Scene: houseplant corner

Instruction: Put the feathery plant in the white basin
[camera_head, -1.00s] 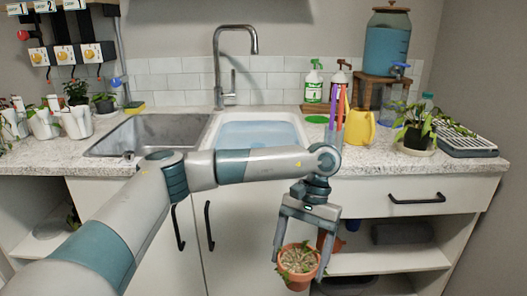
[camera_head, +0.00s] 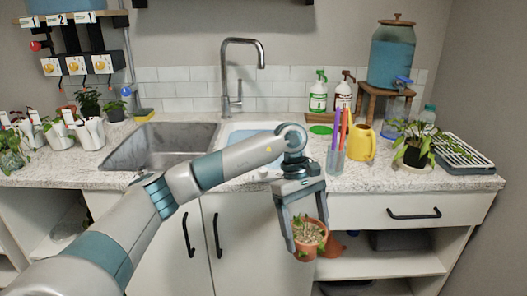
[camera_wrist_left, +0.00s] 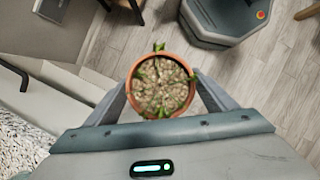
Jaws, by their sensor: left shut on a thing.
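My left gripper (camera_head: 307,236) is shut on a terracotta pot (camera_head: 308,243) with pale gravel and a few small green shoots. It holds the pot upright in front of the cabinet, below the counter top. The wrist view shows the potted plant (camera_wrist_left: 160,86) from above, between the fingers. Its sparse shoots do not clearly look feathery. The white basin (camera_head: 238,134), with pale blue water in it, is set in the counter behind my left arm. The arm hides part of its front. My right gripper is not in view.
A glass of coloured sticks (camera_head: 335,160) and a yellow watering can (camera_head: 361,143) stand to the right. White-potted plants (camera_head: 90,134) crowd the left.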

